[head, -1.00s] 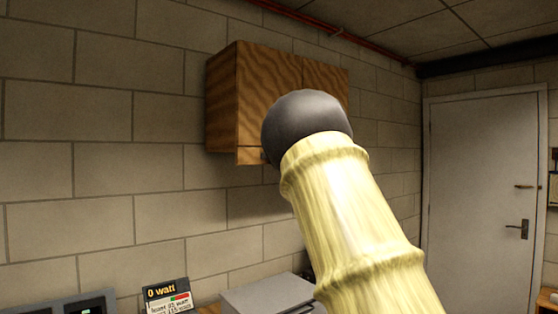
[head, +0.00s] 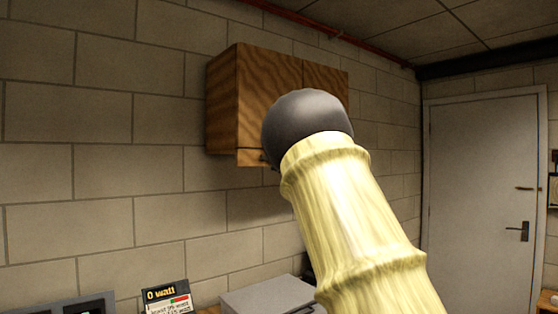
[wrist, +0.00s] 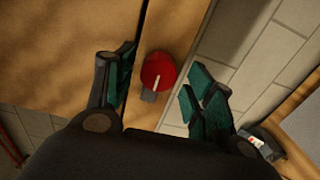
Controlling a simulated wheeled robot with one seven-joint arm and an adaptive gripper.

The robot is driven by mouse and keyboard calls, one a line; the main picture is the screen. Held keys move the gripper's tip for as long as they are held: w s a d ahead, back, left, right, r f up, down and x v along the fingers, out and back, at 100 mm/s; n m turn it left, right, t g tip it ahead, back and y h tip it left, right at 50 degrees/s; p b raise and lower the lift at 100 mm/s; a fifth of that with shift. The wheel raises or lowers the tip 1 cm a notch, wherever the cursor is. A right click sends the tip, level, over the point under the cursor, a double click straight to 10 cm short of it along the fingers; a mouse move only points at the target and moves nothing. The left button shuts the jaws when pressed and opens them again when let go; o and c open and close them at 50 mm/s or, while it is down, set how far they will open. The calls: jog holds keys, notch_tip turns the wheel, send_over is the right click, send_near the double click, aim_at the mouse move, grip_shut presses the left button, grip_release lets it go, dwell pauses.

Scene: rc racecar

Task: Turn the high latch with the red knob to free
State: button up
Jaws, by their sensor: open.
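The red knob (wrist: 158,72) of the latch shows in the wrist view as a round red disc with a pale line on it. It sits near the edge of a wooden cabinet door. A small grey piece (wrist: 148,96) shows just below it. My gripper (wrist: 157,82) is open, with one green-padded finger on each side of the knob. I see gaps between the fingers and the knob; the depth is hard to judge. In the head view, the wooden wall cabinet (head: 255,95) is partly covered by my arm, and the knob and gripper are hidden.
A grey box (head: 265,297) and a small sign reading 0 watt (head: 165,297) stand below the cabinet. A white door (head: 480,190) is at the right. A red pipe (head: 330,30) runs along the top of the block wall.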

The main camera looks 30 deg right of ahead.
jog(key=s, duration=1.1)
jog(key=shift+s+d, duration=0.2)
jog(key=shift+d, duration=0.25)
jog(key=shift+f, duration=0.1)
